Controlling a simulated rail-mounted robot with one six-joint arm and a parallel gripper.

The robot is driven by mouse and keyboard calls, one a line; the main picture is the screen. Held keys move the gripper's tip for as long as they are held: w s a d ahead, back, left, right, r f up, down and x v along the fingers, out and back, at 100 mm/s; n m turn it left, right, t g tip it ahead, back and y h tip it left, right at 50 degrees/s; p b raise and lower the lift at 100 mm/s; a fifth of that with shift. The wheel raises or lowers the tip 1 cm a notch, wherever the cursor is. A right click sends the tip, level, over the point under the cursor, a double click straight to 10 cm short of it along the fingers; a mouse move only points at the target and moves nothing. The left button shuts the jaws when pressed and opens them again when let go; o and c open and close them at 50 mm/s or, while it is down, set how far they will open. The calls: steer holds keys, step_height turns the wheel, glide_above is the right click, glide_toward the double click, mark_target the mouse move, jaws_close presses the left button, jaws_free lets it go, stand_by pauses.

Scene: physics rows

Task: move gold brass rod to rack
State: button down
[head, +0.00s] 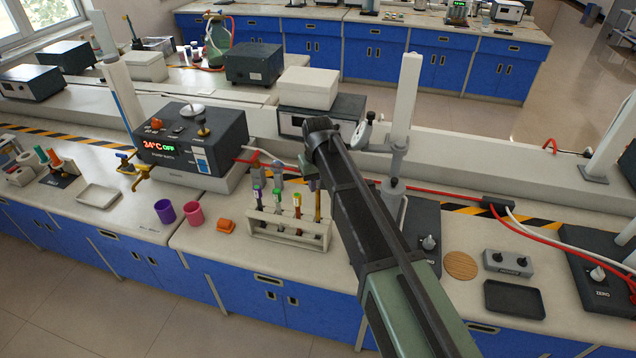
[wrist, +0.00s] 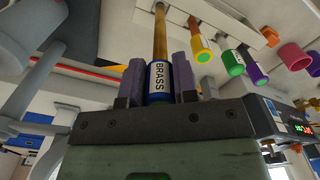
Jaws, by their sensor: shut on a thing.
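The gold brass rod (wrist: 160,40) has a blue cap and a white label reading BRASS. My gripper (wrist: 158,85) is shut on its capped end, one finger on each side. In the head view the rod (head: 318,207) hangs upright below my gripper (head: 313,183), at the right end of the white rack (head: 262,233). Its lower part overlaps the rack; I cannot tell whether it is inside a hole. The rack holds other rods with yellow (wrist: 201,56), green (wrist: 234,69) and purple (wrist: 258,77) caps. My arm hides part of the bench right of the rack.
An orange block (head: 226,226), a pink cup (head: 194,214) and a purple cup (head: 165,211) stand left of the rack. A heater box (head: 190,140) is behind them. A dark tray (head: 514,299) and a wooden disc (head: 460,265) lie to the right.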

steer(key=shift+f+b, duration=1.2)
steer(key=shift+f, duration=0.25)
steer(key=shift+f+b, duration=1.4)
steer(key=shift+b, duration=0.1)
steer(key=shift+f, duration=0.15)
steer(key=shift+f+b, duration=1.3)
steer(key=shift+b, duration=0.15)
steer(key=shift+c, duration=2.1)
jaws_free()
steer(key=shift+r, duration=0.1)
